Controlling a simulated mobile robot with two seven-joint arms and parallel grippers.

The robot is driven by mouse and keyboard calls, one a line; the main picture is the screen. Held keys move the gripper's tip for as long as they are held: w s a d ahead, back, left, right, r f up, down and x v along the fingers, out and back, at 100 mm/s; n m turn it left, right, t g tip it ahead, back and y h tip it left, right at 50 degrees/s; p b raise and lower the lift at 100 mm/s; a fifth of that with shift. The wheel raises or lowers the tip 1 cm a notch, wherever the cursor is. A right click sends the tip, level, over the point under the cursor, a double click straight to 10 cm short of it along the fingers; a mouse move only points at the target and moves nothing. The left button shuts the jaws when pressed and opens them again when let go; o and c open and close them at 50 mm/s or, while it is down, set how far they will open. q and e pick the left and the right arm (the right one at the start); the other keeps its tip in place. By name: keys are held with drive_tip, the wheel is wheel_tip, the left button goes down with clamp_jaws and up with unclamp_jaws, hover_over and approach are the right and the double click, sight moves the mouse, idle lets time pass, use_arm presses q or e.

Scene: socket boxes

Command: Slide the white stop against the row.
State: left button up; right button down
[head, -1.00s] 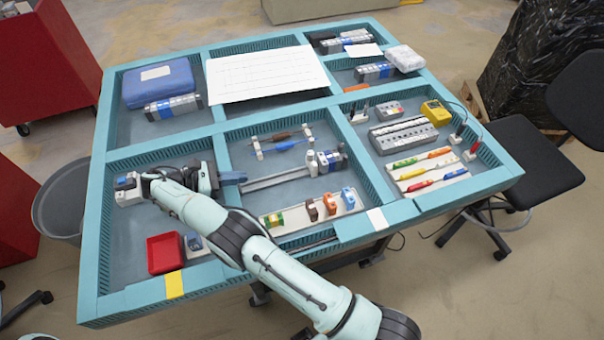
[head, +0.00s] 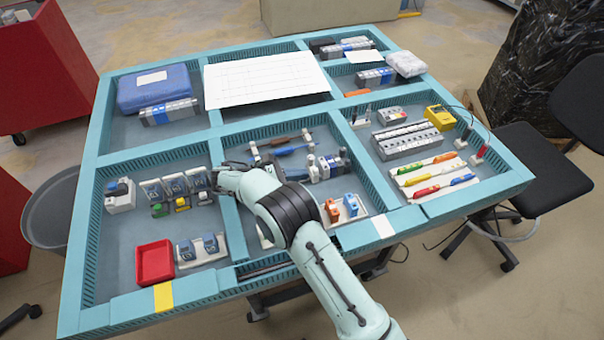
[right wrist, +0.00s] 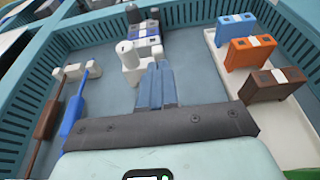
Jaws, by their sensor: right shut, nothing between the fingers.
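The white stop (right wrist: 130,60), a pale block with a round knob, stands on the rail in the front middle compartment. In the head view it (head: 312,166) is small, at the near end of the row. The row (right wrist: 146,34) of grey, white and blue modules is just beyond it; it also shows in the head view (head: 330,164). My right gripper (right wrist: 157,66) is shut and empty, its fingers pointing toward the stop. I cannot tell whether they touch it. In the head view my arm hides most of the rail. My left gripper is not in view.
Blue (right wrist: 72,115) and brown (right wrist: 47,118) tools lie on one side of the rail. A white holder with orange (right wrist: 250,50) and brown (right wrist: 275,84) blocks stands on the other. Compartment walls surround them. A red tray (head: 155,262) is in the left compartment.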

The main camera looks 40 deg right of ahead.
drive_tip(key=shift+s+d, duration=0.15)
drive_tip(key=shift+d, duration=0.35)
drive_tip(key=shift+s+d+r+p, duration=0.2)
drive_tip(key=shift+d+p, duration=0.3)
drive_tip(key=shift+p, duration=0.1)
drive_tip(key=shift+d, duration=0.25)
drive_tip(key=shift+f, duration=0.25)
